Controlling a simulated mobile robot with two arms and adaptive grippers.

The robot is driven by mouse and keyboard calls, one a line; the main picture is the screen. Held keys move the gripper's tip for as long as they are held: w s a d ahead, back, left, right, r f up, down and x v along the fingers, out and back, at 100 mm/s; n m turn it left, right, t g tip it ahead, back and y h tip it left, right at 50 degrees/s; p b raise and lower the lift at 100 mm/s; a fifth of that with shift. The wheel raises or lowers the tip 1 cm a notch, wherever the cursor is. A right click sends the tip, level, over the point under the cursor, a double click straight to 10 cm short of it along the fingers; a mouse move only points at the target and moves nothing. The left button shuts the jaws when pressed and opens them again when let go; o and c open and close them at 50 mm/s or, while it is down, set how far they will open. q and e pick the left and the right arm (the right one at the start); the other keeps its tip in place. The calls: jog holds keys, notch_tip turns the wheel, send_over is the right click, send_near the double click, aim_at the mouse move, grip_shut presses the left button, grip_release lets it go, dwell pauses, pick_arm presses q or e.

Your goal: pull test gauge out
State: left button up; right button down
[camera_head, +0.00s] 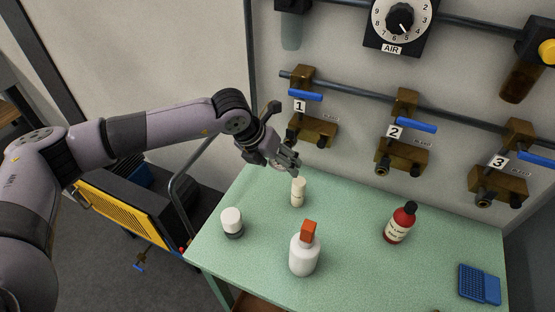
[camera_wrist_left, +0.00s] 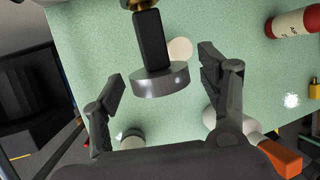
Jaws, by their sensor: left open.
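In the left wrist view a round metal disc on a black stem, which looks like the test gauge (camera_wrist_left: 160,78), is joined to a brass fitting (camera_wrist_left: 138,4) at the top edge. My left gripper (camera_wrist_left: 162,78) is open, with one finger on each side of the disc and gaps showing on both sides. In the head view my left gripper (camera_head: 291,160) is just below the brass valve marked 1 (camera_head: 312,130), over the table's back edge. My right gripper is not in view.
On the green table (camera_head: 350,225) stand a cream bottle (camera_head: 298,193) below the gripper, a white jar (camera_head: 232,220), an orange-capped white bottle (camera_head: 304,256) and a red bottle (camera_head: 399,225). A blue case (camera_head: 479,284) lies at right. Valves 2 (camera_head: 402,150) and 3 (camera_head: 500,180) line the wall.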

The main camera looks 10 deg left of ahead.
pick_arm(q)
jog(key=shift+f, duration=0.1)
jog(key=shift+c, duration=0.5)
jog(key=c, duration=1.3)
jog(key=shift+s, duration=0.15)
jog(key=shift+s+a+b, duration=0.2)
jog(key=shift+s+b, duration=0.1)
jog(key=shift+s, duration=0.5)
jog(key=shift+s, duration=0.1)
jog(key=shift+s+a+b, duration=0.1)
jog(key=shift+s+b, duration=0.2)
jog(key=shift+s, duration=0.35)
